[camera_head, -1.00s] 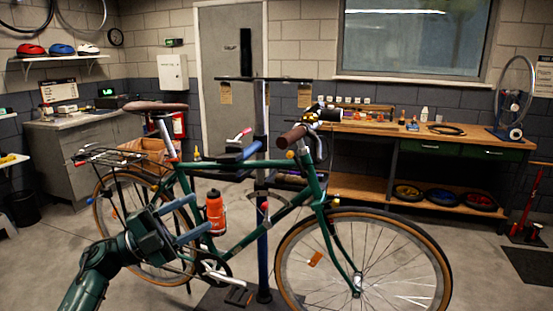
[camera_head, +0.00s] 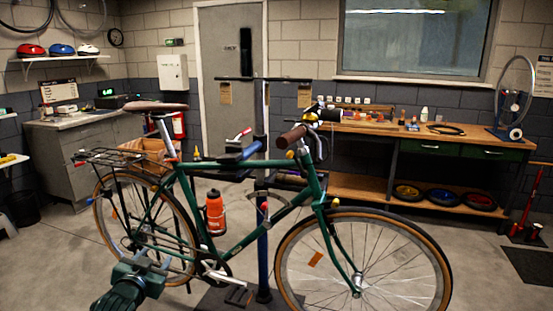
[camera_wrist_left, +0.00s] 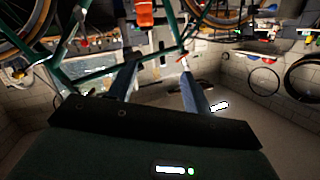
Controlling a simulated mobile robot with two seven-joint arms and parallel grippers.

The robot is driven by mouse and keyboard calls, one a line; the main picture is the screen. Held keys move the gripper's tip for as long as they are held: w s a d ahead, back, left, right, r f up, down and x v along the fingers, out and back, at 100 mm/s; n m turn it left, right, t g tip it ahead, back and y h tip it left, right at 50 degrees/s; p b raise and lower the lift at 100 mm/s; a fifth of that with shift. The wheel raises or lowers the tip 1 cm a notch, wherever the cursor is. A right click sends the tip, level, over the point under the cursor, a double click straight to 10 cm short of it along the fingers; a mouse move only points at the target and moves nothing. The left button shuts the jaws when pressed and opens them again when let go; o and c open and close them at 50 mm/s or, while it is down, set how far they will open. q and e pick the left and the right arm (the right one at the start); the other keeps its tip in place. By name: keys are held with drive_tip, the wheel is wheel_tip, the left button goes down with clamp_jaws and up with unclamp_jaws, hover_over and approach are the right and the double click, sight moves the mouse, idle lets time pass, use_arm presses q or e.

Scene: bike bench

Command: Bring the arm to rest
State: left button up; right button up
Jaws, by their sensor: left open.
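My left gripper (camera_head: 158,264) is low in the head view, in front of the bicycle's rear wheel. It is open and empty. In the left wrist view its two blue-grey fingers (camera_wrist_left: 157,85) stand apart with nothing between them. The green bicycle (camera_head: 236,243) is held up on a repair stand (camera_head: 263,240). An orange bottle (camera_head: 214,213) sits on its frame, above and to the right of the gripper. The bottle also shows at the top of the left wrist view (camera_wrist_left: 145,14). My right gripper is out of view.
A wooden workbench (camera_head: 365,128) with tools stands at the back right. A grey cabinet (camera_head: 75,160) is at the back left. The bicycle's rear wheel (camera_head: 95,205) and pedal (camera_head: 238,296) are near the arm. Floor at the lower left (camera_head: 45,265) is clear.

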use_arm(q)
drive_tip(key=s+d+f+g+h, duration=0.1)
drive_tip(key=s+d+f+g, duration=0.1)
drive_tip(key=s+d+f, duration=0.45)
drive_tip(key=s+d+f+g+h, duration=0.15)
drive_tip(key=s+d+f, duration=0.25)
drive_tip(key=s+f, duration=0.55)
drive_tip(key=s+d+g, duration=0.1)
drive_tip(key=s+d, duration=0.1)
drive_tip(key=s, duration=0.7)
drive_tip(key=s+d+h, duration=0.1)
drive_tip(key=s+d, duration=0.2)
drive_tip(key=s, duration=0.6)
drive_tip(key=shift+d+f+g, duration=0.35)
drive_tip(key=shift+f, duration=0.1)
drive_tip(key=shift+h, duration=0.25)
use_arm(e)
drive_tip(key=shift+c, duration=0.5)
